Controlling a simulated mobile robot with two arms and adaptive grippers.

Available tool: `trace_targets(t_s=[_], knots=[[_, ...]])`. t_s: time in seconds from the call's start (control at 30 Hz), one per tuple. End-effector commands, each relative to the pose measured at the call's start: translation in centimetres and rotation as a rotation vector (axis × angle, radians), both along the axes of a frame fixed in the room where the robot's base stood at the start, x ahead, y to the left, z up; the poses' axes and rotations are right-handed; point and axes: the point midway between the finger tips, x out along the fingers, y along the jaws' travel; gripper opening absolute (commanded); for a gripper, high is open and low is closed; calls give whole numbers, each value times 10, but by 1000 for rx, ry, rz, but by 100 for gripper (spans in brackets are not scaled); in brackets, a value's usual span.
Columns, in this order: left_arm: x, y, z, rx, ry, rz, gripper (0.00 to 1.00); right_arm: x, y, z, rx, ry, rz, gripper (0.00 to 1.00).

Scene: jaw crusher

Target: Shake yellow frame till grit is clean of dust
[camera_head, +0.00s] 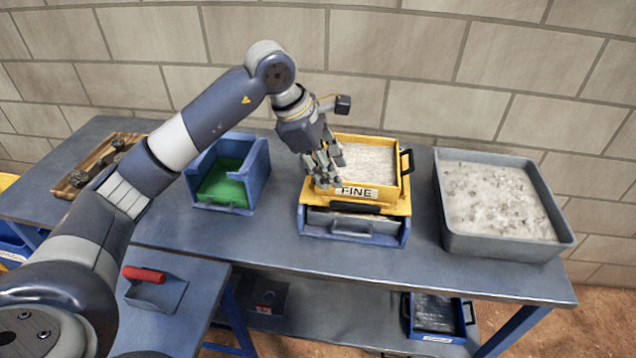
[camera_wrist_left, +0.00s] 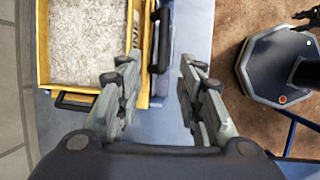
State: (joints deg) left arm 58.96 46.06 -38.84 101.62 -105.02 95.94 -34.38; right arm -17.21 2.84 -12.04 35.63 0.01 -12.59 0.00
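The yellow frame (camera_head: 396,203), labelled FINE, sits on a blue box (camera_head: 385,238) on the bench. Pale grit (camera_head: 372,160) fills it. Black handles show on its front (camera_head: 355,206) and right side (camera_head: 407,162). My left gripper (camera_head: 326,182) is over the frame's left front part in the head view, hiding some of it. In the left wrist view the fingers (camera_wrist_left: 156,66) are spread with nothing between their tips; the frame (camera_wrist_left: 43,50) and a black handle (camera_wrist_left: 161,40) lie just beyond. Contact cannot be told.
A grey tray of dusty material (camera_head: 500,255) stands to the right. A blue bin with a green inside (camera_head: 255,170) and a wooden tray (camera_head: 70,182) stand to the left. A red-handled scoop (camera_head: 155,290) lies on the lower left table. A brick wall is behind.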

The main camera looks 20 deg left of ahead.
Motion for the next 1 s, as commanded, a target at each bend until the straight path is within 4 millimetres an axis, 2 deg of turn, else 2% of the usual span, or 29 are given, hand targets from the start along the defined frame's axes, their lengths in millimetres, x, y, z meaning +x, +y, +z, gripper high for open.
trace_targets(t_s=[0.17, 0.33, 0.47, 0.57, 0.73, 0.87, 1.0], knots=[[-3, -10, -4, -23, 0, -2, 35, 0, -10, 2, -12, -1, 1, 40], [3, -18, -26, -22, 4, -3, 35, 0, -35, 8, -41, 0, -5, 40], [10, -26, -48, -23, 4, -2, 35, 0, -46, 15, -55, 1, -3, 40], [16, -32, -65, -22, 3, -1, 35, 0, -45, 19, -53, 2, -3, 40], [23, -40, -86, -23, 2, -1, 35, -1, -27, 22, -32, 2, -3, 40], [26, -42, -95, -21, -1, 0, 35, -1, -16, 23, -20, 3, -1, 40], [26, -43, -98, -19, -2, -1, 35, -1, -17, 23, -21, 3, 1, 40]])
